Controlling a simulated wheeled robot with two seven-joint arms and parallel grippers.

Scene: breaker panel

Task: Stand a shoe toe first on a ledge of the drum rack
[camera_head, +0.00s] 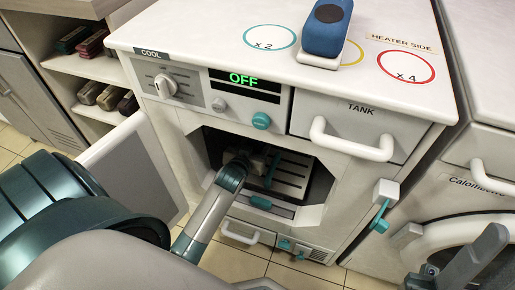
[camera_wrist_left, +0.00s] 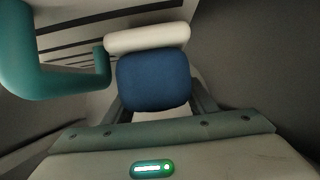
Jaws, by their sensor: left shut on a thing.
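In the left wrist view a blue shoe (camera_wrist_left: 153,82) with a pale sole (camera_wrist_left: 147,38) sits between the fingers of my left gripper (camera_wrist_left: 158,100), which is shut on it. In the head view my left arm reaches into the drum opening, with the left gripper (camera_head: 258,160) in front of the slatted drum rack (camera_head: 292,170). The held shoe is hard to make out there. A teal bar (camera_wrist_left: 70,85) of the rack is close beside the shoe in the wrist view; contact cannot be told. My right gripper (camera_head: 458,272) is open and empty at the lower right.
A second blue shoe (camera_head: 326,30) lies on the white machine top among coloured rings. The display (camera_head: 243,79) reads OFF. The open door (camera_head: 130,165) is left of the opening. The TANK drawer handle (camera_head: 350,140) and a teal lever (camera_head: 381,212) stick out at the right.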

